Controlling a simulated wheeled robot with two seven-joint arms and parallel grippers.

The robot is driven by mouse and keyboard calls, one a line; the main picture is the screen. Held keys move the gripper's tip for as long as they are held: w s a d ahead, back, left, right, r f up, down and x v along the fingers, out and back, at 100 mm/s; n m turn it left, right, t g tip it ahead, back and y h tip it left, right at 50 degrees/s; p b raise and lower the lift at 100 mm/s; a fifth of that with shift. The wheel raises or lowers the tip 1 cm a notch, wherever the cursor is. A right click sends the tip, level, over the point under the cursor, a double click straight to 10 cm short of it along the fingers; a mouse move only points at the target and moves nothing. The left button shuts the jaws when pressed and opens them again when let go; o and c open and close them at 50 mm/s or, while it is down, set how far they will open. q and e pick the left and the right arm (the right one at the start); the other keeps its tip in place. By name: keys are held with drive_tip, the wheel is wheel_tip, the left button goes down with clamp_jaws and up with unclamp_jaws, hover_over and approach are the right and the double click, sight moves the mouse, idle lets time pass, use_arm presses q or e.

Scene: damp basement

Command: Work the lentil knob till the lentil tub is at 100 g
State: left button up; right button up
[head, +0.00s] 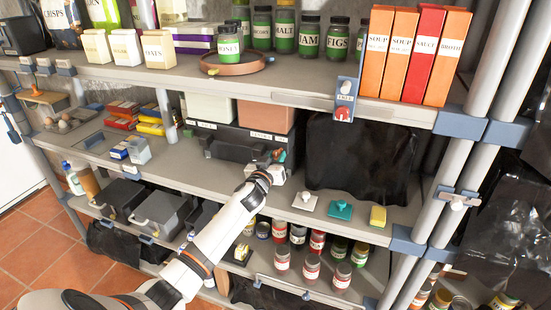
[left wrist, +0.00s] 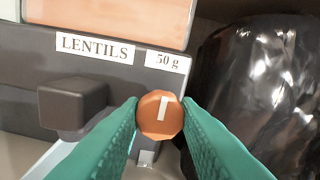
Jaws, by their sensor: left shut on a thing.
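The lentil knob (left wrist: 160,117) is orange with a white mark that stands nearly upright, leaning slightly right at its top. My left gripper (left wrist: 160,108) has its green fingers closed on either side of the knob; in the head view it (head: 274,166) is at the dispenser's right end. The dispenser (head: 232,146) is dark, with a pale hopper and a salmon hopper (head: 266,115) on top. Its front carries a LENTILS label (left wrist: 95,47) and a 50 g label (left wrist: 167,61). A dark block-shaped spout (left wrist: 74,103) juts out left of the knob. The lentil tub is not clearly seen. My right gripper is out of view.
A black plastic-covered bulk (head: 360,155) stands close right of the dispenser. A white piece (head: 305,201), a teal piece (head: 340,210) and a yellow block (head: 378,216) lie on the shelf in front. Jars (head: 297,235) crowd the shelf below.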

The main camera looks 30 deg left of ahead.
use_arm(q)
drive_tip(key=shift+m, duration=0.4)
drive_tip(key=shift+m, duration=1)
drive_tip(key=m, duration=1)
drive_tip(key=shift+m, duration=2.4)
drive_tip(key=o, duration=1)
drive_tip(key=shift+c, duration=0.2)
drive_tip(key=shift+s, duration=0.1)
